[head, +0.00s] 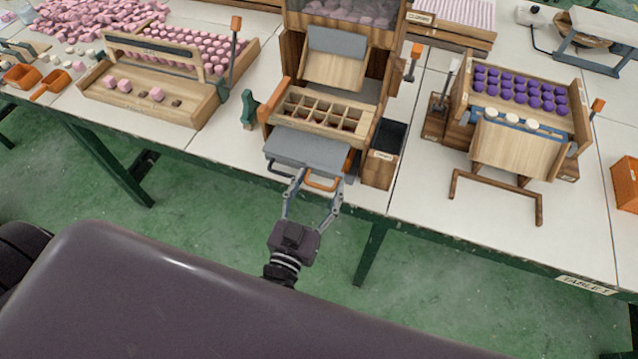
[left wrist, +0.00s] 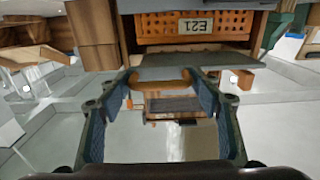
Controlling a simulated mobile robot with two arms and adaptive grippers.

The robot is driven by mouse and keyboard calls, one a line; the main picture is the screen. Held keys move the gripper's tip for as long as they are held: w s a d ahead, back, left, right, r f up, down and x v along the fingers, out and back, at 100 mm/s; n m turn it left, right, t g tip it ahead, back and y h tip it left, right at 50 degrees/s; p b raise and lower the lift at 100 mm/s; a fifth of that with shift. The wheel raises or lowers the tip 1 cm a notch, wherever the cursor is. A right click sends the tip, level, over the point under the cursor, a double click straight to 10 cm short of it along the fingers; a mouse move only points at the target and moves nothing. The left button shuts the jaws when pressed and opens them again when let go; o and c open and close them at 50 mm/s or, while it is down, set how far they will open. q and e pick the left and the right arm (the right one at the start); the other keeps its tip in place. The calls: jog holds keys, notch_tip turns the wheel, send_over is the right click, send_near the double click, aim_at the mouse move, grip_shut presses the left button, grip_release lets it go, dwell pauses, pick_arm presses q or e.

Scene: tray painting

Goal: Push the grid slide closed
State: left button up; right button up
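The wooden station (head: 292,57) at the table's front edge holds a wooden grid of square compartments (head: 312,113). A grey slide plate (head: 305,149) sticks out in front of the grid, past the table edge. It also shows edge-on in the left wrist view (left wrist: 190,60). An orange-brown handle (head: 323,184) is at its front, and shows between my fingertips in the left wrist view (left wrist: 165,82). My left gripper (head: 318,178) is open, its fingers spread on both sides of the handle. Contact cannot be told. My right gripper is not in view.
A dark open bin (head: 383,153) stands right of the slide, and a green handle (head: 249,109) left of it. A wooden tray with pink pieces (head: 150,92) is at left, a stand with purple pieces (head: 520,110) at right. The floor in front is clear.

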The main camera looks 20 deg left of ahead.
aim_at(332, 155)
pick_arm(q)
jog(key=c, duration=0.8)
jog(key=w, duration=0.9)
jog(key=shift+d, duration=0.25)
jog(key=shift+c, duration=0.2)
jog(key=shift+r, duration=0.1)
jog(key=o, duration=1.3)
jog(key=shift+o, duration=0.4)
jog(key=shift+w, duration=0.2)
jog(key=s, duration=1.2)
jog(key=shift+a, duration=0.15)
